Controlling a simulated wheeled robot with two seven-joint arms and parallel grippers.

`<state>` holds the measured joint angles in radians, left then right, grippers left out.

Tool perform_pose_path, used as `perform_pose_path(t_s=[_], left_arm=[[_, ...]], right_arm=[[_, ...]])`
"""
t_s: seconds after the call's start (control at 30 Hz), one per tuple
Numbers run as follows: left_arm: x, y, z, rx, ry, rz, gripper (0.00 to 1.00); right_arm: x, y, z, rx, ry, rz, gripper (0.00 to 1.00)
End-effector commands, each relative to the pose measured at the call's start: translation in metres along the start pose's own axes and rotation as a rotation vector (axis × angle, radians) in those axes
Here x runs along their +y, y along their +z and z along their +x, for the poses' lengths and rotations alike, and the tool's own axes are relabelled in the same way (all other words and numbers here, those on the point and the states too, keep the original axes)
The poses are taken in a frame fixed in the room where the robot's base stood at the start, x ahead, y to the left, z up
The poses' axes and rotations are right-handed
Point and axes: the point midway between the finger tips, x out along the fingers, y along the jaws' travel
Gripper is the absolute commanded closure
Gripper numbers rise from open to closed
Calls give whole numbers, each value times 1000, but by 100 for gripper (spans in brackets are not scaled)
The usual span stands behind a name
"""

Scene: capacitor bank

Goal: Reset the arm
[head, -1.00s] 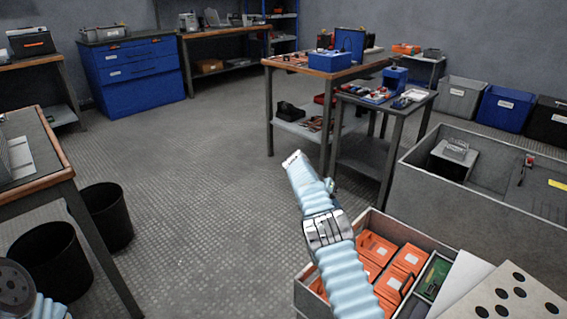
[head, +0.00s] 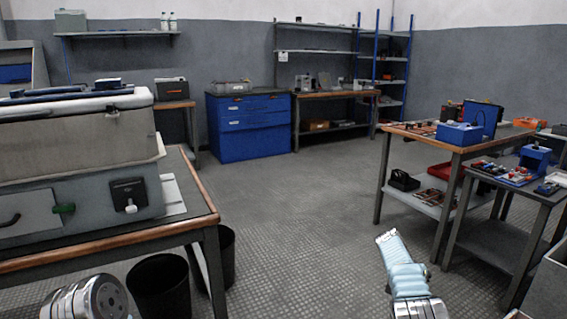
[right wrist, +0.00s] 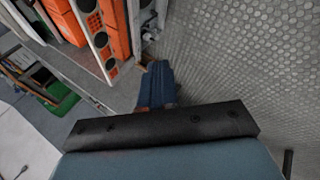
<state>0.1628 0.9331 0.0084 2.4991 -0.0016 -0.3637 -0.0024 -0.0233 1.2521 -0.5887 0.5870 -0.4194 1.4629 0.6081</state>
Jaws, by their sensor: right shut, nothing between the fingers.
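My right arm (head: 405,275), in a pale blue ribbed sleeve with a silver band, rises from the lower right of the head view. No open jaws or held object can be made out at its end. In the right wrist view, my right gripper (right wrist: 158,72) shows beyond a dark crossbar. Its fingers are shut together with nothing held, beside orange modules (right wrist: 117,30) and over the floor. A silver round link of my left arm (head: 90,298) shows at the bottom left; the left gripper is out of view.
A wood-edged bench (head: 190,220) with a large grey case (head: 75,195) stands at the left, black bins (head: 160,288) by it. Tables with blue boxes (head: 460,134) and a side table (head: 510,190) stand at the right. The middle floor (head: 310,200) is clear.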

Motion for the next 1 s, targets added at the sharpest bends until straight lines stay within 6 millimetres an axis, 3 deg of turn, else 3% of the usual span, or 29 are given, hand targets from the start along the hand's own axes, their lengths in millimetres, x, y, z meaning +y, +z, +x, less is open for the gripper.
perform_pose_path(t_s=[0.33, 0.47, 0.57, 0.67, 0.77, 0.87, 0.9, 1.0], left_arm=[[1, 0, -2, 0, 0, 0, 76], [2, 0, -3, 0, 1, 1, 76], [2, 0, -4, -1, 1, 1, 76], [3, 0, -5, -1, 2, 2, 76], [4, 1, -7, -2, 3, 2, 76], [6, 1, -8, -3, 3, 3, 76], [6, 1, -9, -4, 4, 3, 76], [7, 1, -10, -4, 4, 4, 76]], right_arm=[[-38, 34, 57, -57, -145, -145, 100], [-61, 64, 85, -87, -241, -222, 100], [-82, 98, 105, -111, -336, -283, 100], [-106, 152, 122, -140, -461, -350, 100], [-127, 226, 129, -162, -615, -414, 100], [-135, 303, 119, -168, -757, -456, 100], [-134, 333, 113, -167, -806, -467, 100], [-123, 396, 93, -154, -902, -489, 100]])
